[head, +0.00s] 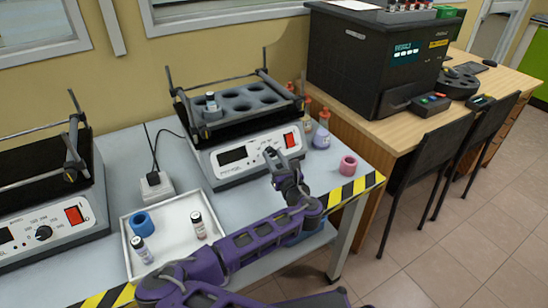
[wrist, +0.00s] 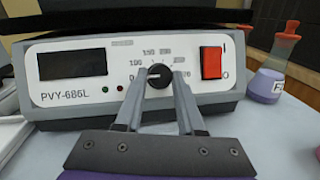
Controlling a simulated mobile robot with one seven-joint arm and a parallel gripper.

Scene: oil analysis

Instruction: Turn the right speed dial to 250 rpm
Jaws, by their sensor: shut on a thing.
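A small pale mark shows on the left of the dial's face. My gripper (wrist: 159,80) is shut on the dial, one finger at each side.
The red switch (wrist: 211,62) is close to the right finger. A flask of purple liquid (head: 321,137) and a pink ring (head: 348,166) stand at the right. A white tray (head: 165,212) with vials and a blue ring lies left of my arm. A second shaker (head: 45,200) stands farther left.

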